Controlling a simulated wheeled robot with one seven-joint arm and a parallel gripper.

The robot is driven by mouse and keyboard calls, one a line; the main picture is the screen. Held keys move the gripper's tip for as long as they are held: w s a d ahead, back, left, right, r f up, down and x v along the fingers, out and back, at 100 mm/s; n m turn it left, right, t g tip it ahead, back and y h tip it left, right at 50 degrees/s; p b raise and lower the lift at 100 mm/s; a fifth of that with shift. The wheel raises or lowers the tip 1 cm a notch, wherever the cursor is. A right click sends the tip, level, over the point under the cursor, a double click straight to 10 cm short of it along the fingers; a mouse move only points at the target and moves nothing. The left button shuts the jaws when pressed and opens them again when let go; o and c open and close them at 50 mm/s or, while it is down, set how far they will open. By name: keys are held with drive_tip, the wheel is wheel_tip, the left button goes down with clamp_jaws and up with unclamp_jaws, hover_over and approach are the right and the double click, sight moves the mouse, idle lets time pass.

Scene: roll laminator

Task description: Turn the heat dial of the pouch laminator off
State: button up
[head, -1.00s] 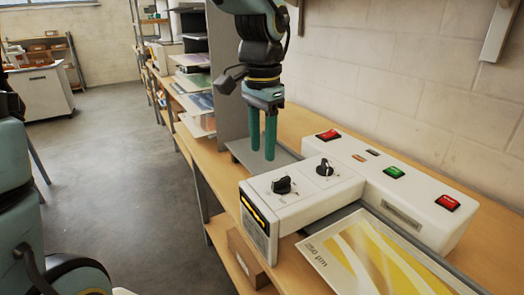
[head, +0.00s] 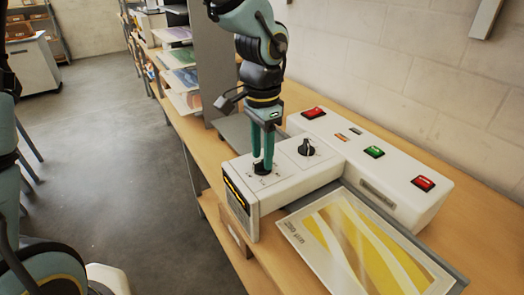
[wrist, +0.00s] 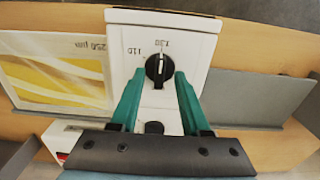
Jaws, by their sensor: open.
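The white laminator (head: 290,185) stands on the wooden bench. Its front black dial (wrist: 159,68) has a white pointer line aimed at the top of the wrist view, near printed numbers including 110. My gripper (head: 262,168) points down over this dial, its green fingers open on either side of it in the wrist view (wrist: 160,74). I cannot tell whether the fingertips touch it. In the head view the fingers partly hide the dial (head: 262,170). A second black dial (head: 306,148) sits farther back, and my gripper partly covers it in the wrist view (wrist: 154,128).
Red (head: 313,113) and green (head: 374,152) switches and another red switch (head: 423,183) line the laminator's rear housing. A yellow-and-white sheet (head: 350,240) marked with a µm thickness lies at the right. A grey upright panel (head: 212,60) stands behind my gripper.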

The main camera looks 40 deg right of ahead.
drive_tip(key=shift+f, duration=0.45)
clamp_jaws()
idle(0.4)
